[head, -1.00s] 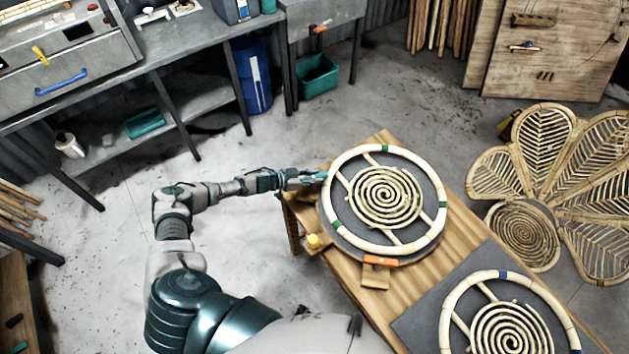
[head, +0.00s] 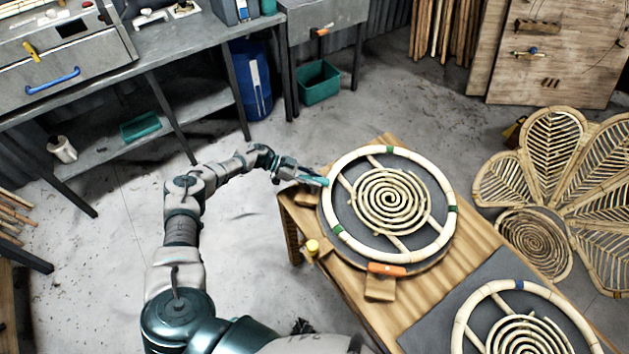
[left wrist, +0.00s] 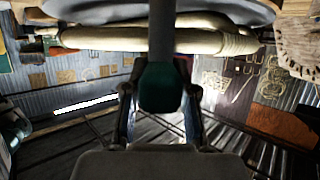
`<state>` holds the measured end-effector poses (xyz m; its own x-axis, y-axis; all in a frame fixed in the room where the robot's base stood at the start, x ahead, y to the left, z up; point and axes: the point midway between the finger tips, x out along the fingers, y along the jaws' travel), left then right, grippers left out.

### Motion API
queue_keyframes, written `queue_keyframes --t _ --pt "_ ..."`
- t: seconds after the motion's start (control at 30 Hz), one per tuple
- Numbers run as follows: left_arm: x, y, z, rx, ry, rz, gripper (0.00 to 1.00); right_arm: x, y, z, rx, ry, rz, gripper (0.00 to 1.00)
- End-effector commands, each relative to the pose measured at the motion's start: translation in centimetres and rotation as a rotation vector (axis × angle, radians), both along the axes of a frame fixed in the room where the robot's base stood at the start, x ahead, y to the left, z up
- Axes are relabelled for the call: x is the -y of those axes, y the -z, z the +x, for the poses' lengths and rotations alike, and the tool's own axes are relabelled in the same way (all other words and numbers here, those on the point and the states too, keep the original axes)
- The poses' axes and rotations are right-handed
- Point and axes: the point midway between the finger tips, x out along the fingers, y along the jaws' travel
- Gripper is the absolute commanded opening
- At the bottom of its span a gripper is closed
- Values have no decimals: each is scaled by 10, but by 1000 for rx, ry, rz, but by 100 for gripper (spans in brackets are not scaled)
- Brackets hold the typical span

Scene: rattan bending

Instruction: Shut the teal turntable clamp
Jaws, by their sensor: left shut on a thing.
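The turntable (head: 335,225) is a dark round plate on the wooden bench, with a rattan ring and spiral (head: 390,198) on it. The teal clamp (head: 315,180) is at the turntable's left edge, its teal end by the rattan ring. My left gripper (head: 297,174) reaches it from the left and is shut on it. In the left wrist view the teal clamp handle (left wrist: 161,88) sits between the two fingers (left wrist: 160,110), with the pale ring above it. The clamp's pad contact with the ring is hidden. My right gripper is not in view.
An orange clamp (head: 387,269) sits at the turntable's front edge, and a yellow knob (head: 312,246) at the bench's left side. A second rattan ring (head: 462,322) lies on a dark mat at lower right. The floor left of the bench is clear.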

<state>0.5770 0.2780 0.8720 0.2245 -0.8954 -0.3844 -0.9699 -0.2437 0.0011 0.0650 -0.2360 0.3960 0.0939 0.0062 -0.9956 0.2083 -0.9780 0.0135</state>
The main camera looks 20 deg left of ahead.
Motion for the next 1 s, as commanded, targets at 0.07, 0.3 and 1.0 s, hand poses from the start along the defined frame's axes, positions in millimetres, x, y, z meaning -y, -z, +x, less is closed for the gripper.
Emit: queue_keyframes --t 0.07,0.3,1.0 --pt "-2 1 0 1 3 2 0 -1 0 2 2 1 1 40" --pt "-1 0 0 1 6 1 0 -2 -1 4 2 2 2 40" --pt "-14 -5 -3 1 5 2 52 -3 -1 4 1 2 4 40"
